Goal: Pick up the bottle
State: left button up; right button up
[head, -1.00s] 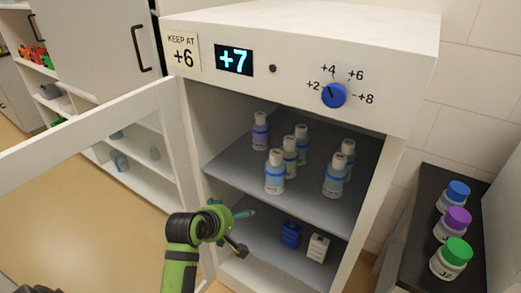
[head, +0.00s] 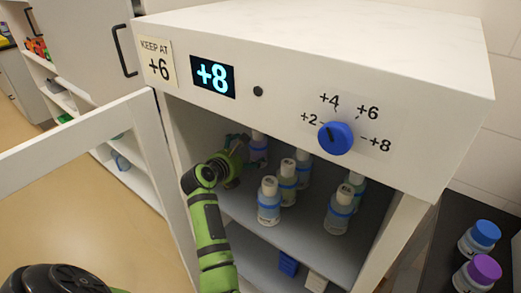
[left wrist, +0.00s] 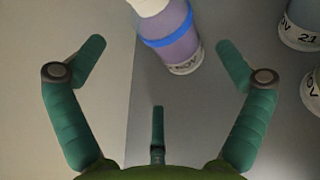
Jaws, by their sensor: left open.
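Several white-capped bottles with blue bands stand on the upper shelf of the open cabinet. The back-left bottle has purple liquid (head: 258,148) and is partly hidden by my gripper in the head view. In the left wrist view this purple bottle (left wrist: 176,38) is just beyond the fingertips, near the middle. My left gripper (head: 236,160) is inside the cabinet, to the left of the purple bottle. Its green fingers (left wrist: 160,52) are spread wide with nothing between them. My right gripper is in neither view.
A front bottle (head: 269,203) and a right one (head: 339,212) stand close by on the shelf (head: 300,232). The cabinet door (head: 150,150) is open on the left. The blue knob (head: 336,138) is above the opening.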

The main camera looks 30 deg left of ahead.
aim_at(251, 151)
pick_arm(q)
jog(key=shift+w+f, duration=0.1)
jog(key=shift+w, duration=0.3)
jog(key=shift+x, duration=2.3)
jog(key=shift+d, duration=0.2)
jog(key=c, duration=1.3)
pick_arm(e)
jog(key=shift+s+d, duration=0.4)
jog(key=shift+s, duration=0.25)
